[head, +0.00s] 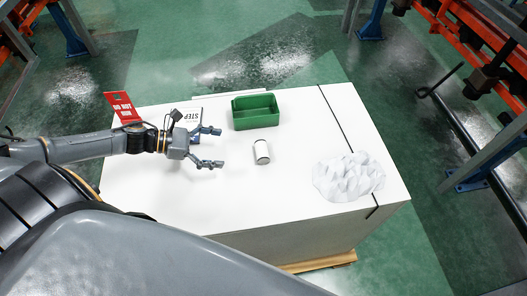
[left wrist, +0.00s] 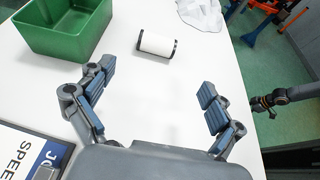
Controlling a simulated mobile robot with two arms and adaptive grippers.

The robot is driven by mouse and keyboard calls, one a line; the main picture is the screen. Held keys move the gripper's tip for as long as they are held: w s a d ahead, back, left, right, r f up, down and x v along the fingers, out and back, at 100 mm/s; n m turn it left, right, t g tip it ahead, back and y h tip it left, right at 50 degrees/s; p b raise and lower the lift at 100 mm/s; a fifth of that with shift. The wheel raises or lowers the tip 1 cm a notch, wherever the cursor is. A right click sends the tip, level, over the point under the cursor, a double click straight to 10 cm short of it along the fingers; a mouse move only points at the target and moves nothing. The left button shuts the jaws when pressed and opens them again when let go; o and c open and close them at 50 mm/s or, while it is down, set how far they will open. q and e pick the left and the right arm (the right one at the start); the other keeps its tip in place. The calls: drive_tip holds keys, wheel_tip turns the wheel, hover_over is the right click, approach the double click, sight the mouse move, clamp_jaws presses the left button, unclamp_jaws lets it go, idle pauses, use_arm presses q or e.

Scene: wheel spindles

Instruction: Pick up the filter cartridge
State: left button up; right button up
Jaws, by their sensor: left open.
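The filter cartridge (head: 261,152) is a small white cylinder with dark ends on the white table, just below the green bin. In the left wrist view the cartridge (left wrist: 157,42) lies beyond the fingertips, between their directions and apart from them. My left gripper (head: 215,147) is open and empty, to the left of the cartridge in the head view, with its fingers pointing toward it. The left wrist view shows both fingers (left wrist: 158,85) spread wide with blue pads. My right gripper is not in view.
A green bin (head: 255,125) stands behind the cartridge. A crumpled white heap (head: 349,178) lies at the table's right. A printed sign or booklet (head: 189,115) and a red tag (head: 122,107) are near my left arm. The white table (head: 220,215) is clear in front of the cartridge.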

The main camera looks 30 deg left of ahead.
sight(258, 150)
use_arm(q)
drive_tip(key=x, duration=0.2)
drive_tip(key=shift+w+d, duration=0.25)
drive_tip(key=shift+d, duration=0.1)
drive_tip(key=x, duration=0.3)
drive_tip(key=shift+w+d+f+p, duration=0.1)
drive_tip(key=shift+w+d+p, duration=0.15)
drive_tip(key=shift+p, duration=0.1)
drive_tip(key=shift+w+d+f, duration=0.25)
drive_tip(key=shift+d, duration=0.1)
drive_tip(key=p+x, duration=0.1)
drive_tip(key=x, duration=0.1)
drive_tip(key=p+x, duration=0.1)
drive_tip(key=x, duration=0.1)
drive_tip(key=shift+w+d+f, duration=0.1)
drive_tip(key=shift+w+d, duration=0.05)
drive_tip(key=shift+w, duration=0.35)
drive_tip(key=shift+d+f, duration=0.15)
drive_tip(key=shift+f, duration=0.05)
drive_tip(key=c, duration=1.3)
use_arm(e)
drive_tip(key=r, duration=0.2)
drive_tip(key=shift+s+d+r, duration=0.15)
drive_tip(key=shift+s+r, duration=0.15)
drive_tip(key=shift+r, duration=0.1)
use_arm(q)
drive_tip(key=shift+r, duration=0.1)
drive_tip(key=shift+c, duration=0.2)
